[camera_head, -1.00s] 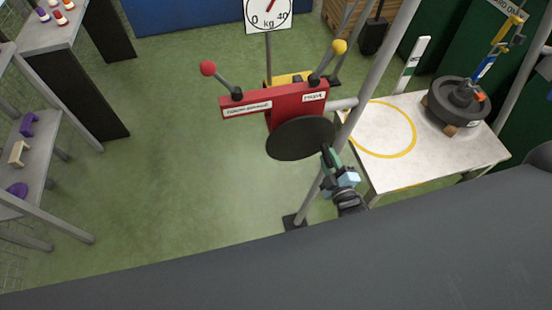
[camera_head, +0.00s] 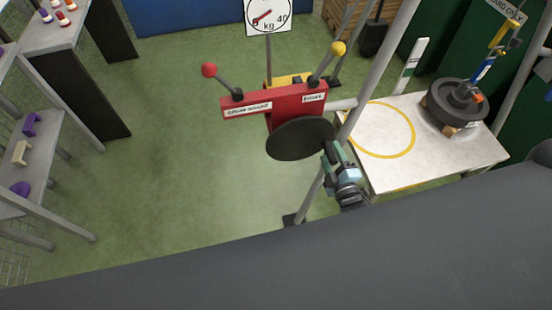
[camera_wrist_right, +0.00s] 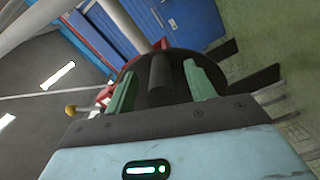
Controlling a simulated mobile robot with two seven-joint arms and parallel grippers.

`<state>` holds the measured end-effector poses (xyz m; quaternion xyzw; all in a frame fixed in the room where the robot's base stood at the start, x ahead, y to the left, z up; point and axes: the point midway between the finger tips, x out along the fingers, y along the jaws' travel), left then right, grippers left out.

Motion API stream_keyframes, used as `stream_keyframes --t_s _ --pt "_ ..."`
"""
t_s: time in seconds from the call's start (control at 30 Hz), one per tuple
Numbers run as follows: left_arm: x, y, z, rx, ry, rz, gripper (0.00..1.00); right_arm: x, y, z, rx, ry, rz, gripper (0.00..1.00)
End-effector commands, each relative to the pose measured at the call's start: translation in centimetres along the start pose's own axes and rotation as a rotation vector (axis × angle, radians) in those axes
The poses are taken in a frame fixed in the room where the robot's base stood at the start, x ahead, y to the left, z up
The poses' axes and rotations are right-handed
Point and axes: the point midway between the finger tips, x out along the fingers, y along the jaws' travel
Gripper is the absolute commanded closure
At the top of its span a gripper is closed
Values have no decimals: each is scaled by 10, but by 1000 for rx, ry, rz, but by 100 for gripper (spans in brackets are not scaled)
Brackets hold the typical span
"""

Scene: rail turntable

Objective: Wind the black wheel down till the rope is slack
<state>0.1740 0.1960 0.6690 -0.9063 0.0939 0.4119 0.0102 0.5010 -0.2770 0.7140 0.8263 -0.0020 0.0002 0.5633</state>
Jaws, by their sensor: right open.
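The black wheel (camera_head: 290,141) is a flat disc on the front of a red winch box (camera_head: 285,97). My right gripper (camera_head: 331,155) is at the wheel's right edge. In the right wrist view my right gripper (camera_wrist_right: 160,85) is open, its green fingers on either side of a dark upright handle (camera_wrist_right: 160,72) in front of the black disc. I cannot tell whether they touch it. A dark round weight (camera_head: 440,108) sits on the table at right, with a blue and yellow hook piece (camera_head: 484,68) above it. The rope's tension is not clear. My left gripper is not in view.
Red-knobbed (camera_head: 209,70) and yellow-knobbed (camera_head: 338,48) levers rise from the winch. A grey post (camera_head: 377,75) stands beside my right gripper. The white table (camera_head: 430,165) bears a yellow ring.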

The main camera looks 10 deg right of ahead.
Motion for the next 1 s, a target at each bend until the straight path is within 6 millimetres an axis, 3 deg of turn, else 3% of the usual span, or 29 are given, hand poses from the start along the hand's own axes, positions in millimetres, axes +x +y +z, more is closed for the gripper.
stream_keyframes --t_s 1.0 --pt "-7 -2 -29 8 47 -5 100 -66 0 0 1 -1 -2 45"
